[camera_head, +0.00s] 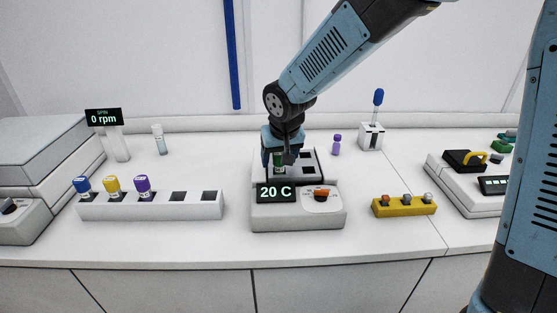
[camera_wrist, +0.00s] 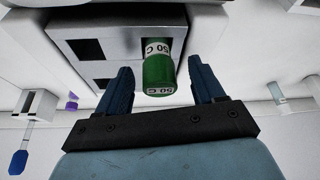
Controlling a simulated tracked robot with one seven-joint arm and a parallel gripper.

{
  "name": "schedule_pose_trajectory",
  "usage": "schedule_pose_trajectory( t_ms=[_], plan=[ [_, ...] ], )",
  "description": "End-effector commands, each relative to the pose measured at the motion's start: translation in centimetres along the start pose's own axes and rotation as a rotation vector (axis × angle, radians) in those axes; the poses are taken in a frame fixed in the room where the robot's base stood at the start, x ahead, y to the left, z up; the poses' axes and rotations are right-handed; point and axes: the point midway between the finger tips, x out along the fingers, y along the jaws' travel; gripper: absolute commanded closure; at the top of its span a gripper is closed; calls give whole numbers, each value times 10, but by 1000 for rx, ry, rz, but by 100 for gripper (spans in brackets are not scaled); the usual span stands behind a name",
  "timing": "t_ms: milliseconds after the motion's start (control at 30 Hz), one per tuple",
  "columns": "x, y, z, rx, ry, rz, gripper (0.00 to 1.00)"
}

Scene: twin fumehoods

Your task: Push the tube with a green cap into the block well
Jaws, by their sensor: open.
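The tube with a green cap (camera_wrist: 158,76) has "50 C" printed on its cap. In the wrist view it stands at a dark well of the heating block, its white band showing between cap and well; I cannot tell how deep it sits. The cap also shows in the head view (camera_head: 278,168), partly hidden by my gripper (camera_head: 278,156). The block (camera_head: 330,216) has a "20 C" display and other dark, empty-looking wells (camera_wrist: 86,48). In the wrist view my gripper (camera_wrist: 160,68) is open, with one finger on each side of the green cap and a gap on both sides.
A white rack (camera_head: 205,209) with blue, yellow and purple capped tubes stands left. A yellow rack (camera_head: 405,208) with small capped vials is at right. A purple-capped vial (camera_head: 336,146) and a white holder (camera_head: 370,138) with a blue-tipped stick stand behind right. Bench front is clear.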

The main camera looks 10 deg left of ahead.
Motion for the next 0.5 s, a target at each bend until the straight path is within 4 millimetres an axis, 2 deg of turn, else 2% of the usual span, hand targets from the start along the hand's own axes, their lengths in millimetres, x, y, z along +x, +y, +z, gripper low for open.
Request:
schedule_pose_trajectory(
  t_ms=[500],
  plan=[
    [-95, 0, -1, 2, 5, -2, 32]
  ],
)
